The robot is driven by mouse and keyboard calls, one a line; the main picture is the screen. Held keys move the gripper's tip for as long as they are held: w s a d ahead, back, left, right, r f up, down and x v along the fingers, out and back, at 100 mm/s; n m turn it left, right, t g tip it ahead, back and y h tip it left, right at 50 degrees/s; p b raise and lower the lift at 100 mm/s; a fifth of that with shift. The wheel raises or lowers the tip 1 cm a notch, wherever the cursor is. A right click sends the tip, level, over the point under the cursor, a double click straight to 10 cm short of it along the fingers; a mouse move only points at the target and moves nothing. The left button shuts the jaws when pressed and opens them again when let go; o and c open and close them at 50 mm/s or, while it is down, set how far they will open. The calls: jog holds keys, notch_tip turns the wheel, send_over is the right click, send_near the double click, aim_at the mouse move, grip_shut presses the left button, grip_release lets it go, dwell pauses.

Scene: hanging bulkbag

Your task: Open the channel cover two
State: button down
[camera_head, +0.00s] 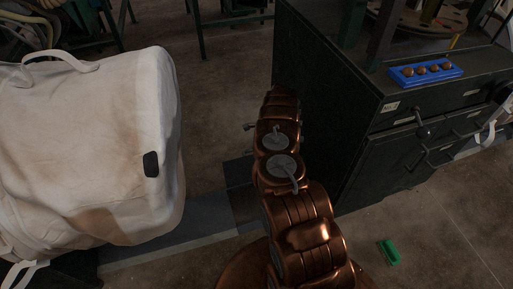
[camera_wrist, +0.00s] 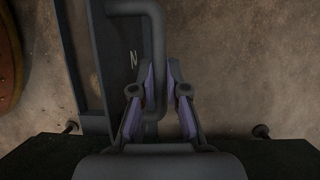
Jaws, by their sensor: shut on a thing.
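A dark cover panel (camera_wrist: 88,60) with a light mark like an N or a turned 2 lies at the left of the wrist view. A grey bent bar handle (camera_wrist: 155,45) rises from it and runs down between the fingers of my gripper (camera_wrist: 160,92). My gripper is shut on this handle, one finger on each side. In the head view a dark flat plate (camera_head: 240,198) lies on the floor beside my bronze arm. My gripper and the handle are hidden behind the arm there.
A dark cabinet (camera_head: 325,110) with drawers stands close at the right of my arm, a blue tray (camera_head: 427,74) on top. A big white bulk bag (camera_head: 90,130) hangs at the left. A green object (camera_head: 389,252) lies on the floor at the right.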

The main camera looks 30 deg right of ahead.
jog(key=shift+w+a+r, duration=0.1)
jog(key=shift+w+a, duration=0.05)
jog(key=shift+a, duration=0.15)
jog(key=c, duration=1.4)
grip_release()
jog(key=shift+d, duration=0.1)
jog(key=shift+o, duration=1.1)
jog(key=shift+d, duration=0.15)
jog(key=shift+d+r, duration=0.1)
jog(key=v, duration=1.1)
jog(key=shift+s+r, duration=0.2)
jog(key=shift+r, duration=0.15)
jog(key=shift+d, duration=0.1)
